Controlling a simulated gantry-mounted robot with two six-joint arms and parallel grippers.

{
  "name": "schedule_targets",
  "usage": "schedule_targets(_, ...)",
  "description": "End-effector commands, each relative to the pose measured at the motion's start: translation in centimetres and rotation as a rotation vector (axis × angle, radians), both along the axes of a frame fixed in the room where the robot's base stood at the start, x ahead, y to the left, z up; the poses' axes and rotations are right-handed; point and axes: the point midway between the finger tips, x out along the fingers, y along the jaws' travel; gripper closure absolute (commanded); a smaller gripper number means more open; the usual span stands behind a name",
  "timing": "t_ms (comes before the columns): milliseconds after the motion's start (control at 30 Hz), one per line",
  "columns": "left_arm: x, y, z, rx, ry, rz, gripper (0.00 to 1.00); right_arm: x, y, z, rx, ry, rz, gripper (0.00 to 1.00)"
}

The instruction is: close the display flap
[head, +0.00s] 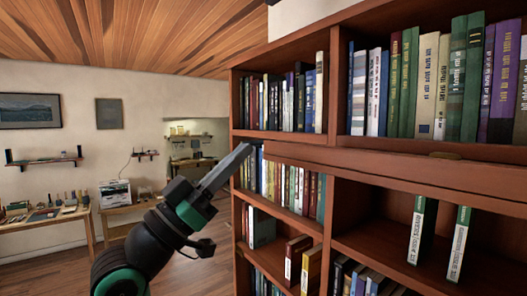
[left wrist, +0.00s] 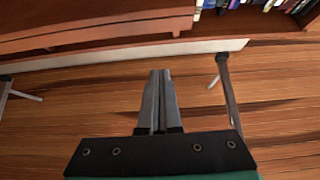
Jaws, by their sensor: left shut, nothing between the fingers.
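The display flap (head: 400,172) is a reddish-brown wooden panel on the bookcase. In the head view it sticks out nearly level, seen almost edge-on, above an open compartment (head: 375,225) with two dark green and white books (head: 422,230). A round wooden knob (head: 445,155) shows on its upper side. My left gripper (head: 246,148) is shut and empty, its fingertips pointing up and right near the flap's left end. I cannot tell whether they touch. In the left wrist view the shut fingers (left wrist: 160,73) point toward reddish-brown wood. My right gripper is out of view.
The bookcase (head: 332,95) fills the right side, with several rows of books above and below the flap. A desk with a printer (head: 115,192) and wall shelves stand at the far left. Wooden floor (left wrist: 270,110) lies beneath my left gripper.

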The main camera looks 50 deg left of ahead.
Motion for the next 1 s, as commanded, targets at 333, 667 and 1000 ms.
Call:
schedule_targets(333,4.3,-0.1,4.0,-0.001,0.001,-0.002,1.0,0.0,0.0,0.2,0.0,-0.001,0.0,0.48)
schedule_targets(667,7.8,0.0,3.9,-0.001,0.003,0.0,1.0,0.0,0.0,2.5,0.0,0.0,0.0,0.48)
schedule_targets(1000,7.6,-0.1,2.0,0.001,-0.001,-0.001,1.0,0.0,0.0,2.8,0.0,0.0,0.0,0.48)
